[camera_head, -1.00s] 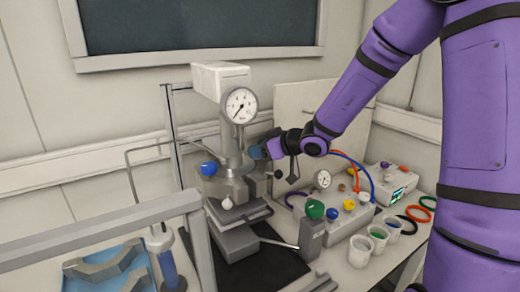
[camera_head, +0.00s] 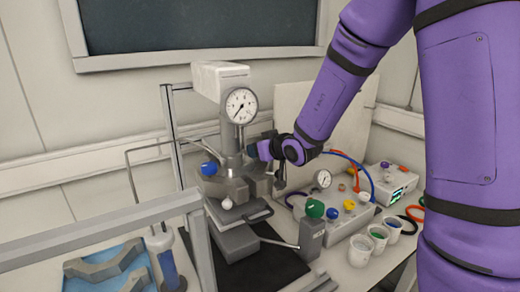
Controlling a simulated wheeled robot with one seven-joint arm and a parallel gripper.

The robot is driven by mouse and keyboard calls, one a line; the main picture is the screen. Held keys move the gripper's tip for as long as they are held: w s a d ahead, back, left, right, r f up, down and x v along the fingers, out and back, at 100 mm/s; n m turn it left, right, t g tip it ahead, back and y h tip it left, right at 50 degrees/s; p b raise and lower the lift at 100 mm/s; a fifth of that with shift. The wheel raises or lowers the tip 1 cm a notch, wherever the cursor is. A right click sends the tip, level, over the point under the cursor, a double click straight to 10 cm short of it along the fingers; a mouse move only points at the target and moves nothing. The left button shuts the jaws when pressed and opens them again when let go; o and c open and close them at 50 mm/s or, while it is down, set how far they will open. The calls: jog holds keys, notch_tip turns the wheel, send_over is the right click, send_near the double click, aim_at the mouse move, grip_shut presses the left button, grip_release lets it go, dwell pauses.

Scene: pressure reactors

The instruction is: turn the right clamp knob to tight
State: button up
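The pressure reactor (camera_head: 233,180) stands on a black mat, a round gauge (camera_head: 241,105) at its top. A blue knob (camera_head: 209,168) shows on the left of its clamp ring. My gripper (camera_head: 262,155) is at the right side of the reactor, close to or touching the clamp area. The right clamp knob cannot be made out; my gripper and wrist cover that spot. The fingers are small and dark here, so I cannot tell whether they are open or shut, or on what.
A control box (camera_head: 348,225) with green, blue and yellow knobs and a small gauge (camera_head: 322,179) stands right of the reactor. White cups (camera_head: 378,238) stand in front of it. A grey rail (camera_head: 100,231) and a blue tray (camera_head: 75,284) are at the front left.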

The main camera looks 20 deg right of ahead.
jog(key=shift+m+h, duration=0.3)
dwell(0.5)
jog(key=o, duration=0.9)
